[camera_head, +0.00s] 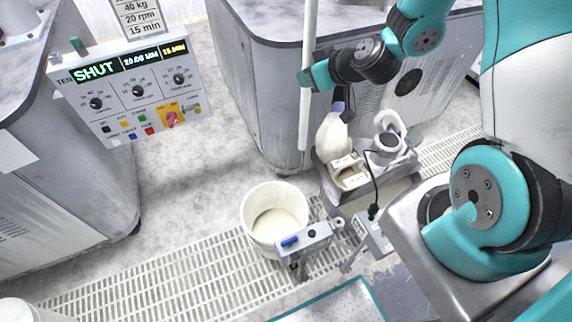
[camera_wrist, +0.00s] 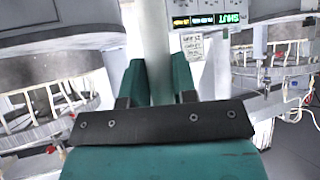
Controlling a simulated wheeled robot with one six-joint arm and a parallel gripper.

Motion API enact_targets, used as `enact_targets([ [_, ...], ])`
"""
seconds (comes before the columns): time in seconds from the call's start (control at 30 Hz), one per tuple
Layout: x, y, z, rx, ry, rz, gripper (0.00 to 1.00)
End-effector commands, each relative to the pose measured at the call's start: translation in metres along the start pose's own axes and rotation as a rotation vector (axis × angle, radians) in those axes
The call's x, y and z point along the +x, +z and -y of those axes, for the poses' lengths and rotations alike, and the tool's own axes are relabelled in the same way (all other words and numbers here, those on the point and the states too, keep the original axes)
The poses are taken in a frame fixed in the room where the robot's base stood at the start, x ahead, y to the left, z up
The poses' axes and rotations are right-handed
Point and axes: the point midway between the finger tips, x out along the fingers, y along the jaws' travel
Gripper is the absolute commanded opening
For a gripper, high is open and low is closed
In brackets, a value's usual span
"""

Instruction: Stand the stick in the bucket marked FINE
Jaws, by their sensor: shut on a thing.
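The stick (camera_head: 304,122) is long, pale and nearly upright in the head view, its top cut off by the frame edge. My gripper (camera_head: 308,78) is shut on it partway along its length. In the wrist view the stick (camera_wrist: 156,45) stands between the two teal fingers of my gripper (camera_wrist: 160,82). Its lower end is in the air, above and to the right of a white bucket (camera_head: 247,222) in the picture. That bucket stands on the floor grating, with pale contents inside. Another white bucket (camera_head: 14,312) is partly cut off at the lower left. I can read no FINE mark on either.
A control panel (camera_head: 125,85) reading SHUT hangs at the left. A small bracket with a blue part (camera_head: 305,238) stands against the near bucket's right front. A cart with white bottles (camera_head: 333,137) is right of the bucket. Grey machine cabinets (camera_head: 270,90) stand behind.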

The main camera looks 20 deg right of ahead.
Motion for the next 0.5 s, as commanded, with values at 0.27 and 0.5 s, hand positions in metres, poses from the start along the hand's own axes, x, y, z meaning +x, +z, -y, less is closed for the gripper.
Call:
enact_targets([
  [0.27, 0.093, 0.080, 0.013, -0.081, -0.128, 0.000, 0.00],
  [0.5, 0.159, 0.135, 0.026, -0.164, -0.243, 0.000, 0.00],
])
